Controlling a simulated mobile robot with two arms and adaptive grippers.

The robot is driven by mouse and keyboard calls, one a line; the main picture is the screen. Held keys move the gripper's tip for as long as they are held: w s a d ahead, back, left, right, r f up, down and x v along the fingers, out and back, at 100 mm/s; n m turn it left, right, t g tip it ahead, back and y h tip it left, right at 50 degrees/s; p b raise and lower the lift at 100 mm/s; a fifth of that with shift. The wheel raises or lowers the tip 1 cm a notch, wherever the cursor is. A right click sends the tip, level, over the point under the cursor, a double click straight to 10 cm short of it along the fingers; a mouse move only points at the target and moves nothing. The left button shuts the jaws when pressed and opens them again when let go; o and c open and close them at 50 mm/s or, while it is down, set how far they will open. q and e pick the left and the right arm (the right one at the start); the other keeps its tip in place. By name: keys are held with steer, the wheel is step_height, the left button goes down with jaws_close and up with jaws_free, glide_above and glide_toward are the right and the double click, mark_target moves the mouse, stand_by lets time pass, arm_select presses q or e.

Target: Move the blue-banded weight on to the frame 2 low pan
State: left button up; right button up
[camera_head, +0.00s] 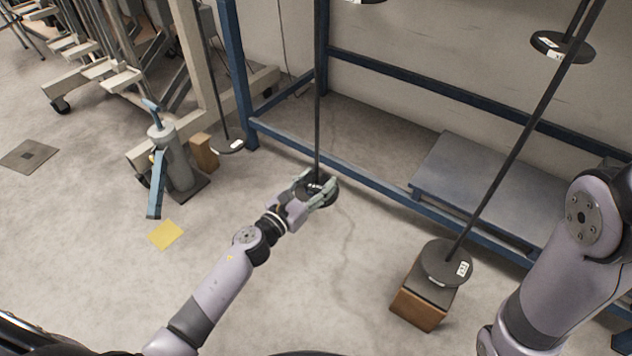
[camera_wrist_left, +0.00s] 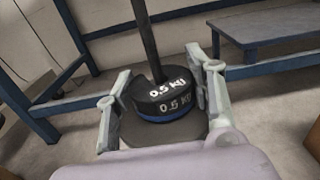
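The blue-banded weight (camera_wrist_left: 165,98) is a dark slotted disc marked 0.5 KN, with a blue band round its lower edge. My left gripper (camera_wrist_left: 165,85) has a finger at each side of it, with no clear gap, and looks shut on it. The weight is around the foot of a dark rod (camera_wrist_left: 147,40), right over a round dark pan (camera_wrist_left: 160,134). I cannot tell whether it rests on that pan. In the head view my left gripper (camera_head: 318,189) hides most of the weight. My right gripper is out of view. No frame number is readable.
A blue steel frame (camera_head: 390,203) with a grey plate (camera_head: 490,185) stands behind. Another hanger pan (camera_head: 447,262) is over a wooden block (camera_head: 418,305) at right; a third pan (camera_head: 230,146) hangs at left.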

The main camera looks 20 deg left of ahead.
mark_target(309, 190)
arm_select(q)
steer(key=o, duration=0.5)
steer(key=shift+o, duration=0.3)
steer(key=shift+v, duration=3.2)
steer(key=shift+s+a+b, duration=0.1)
steer(key=shift+s+b, duration=0.2)
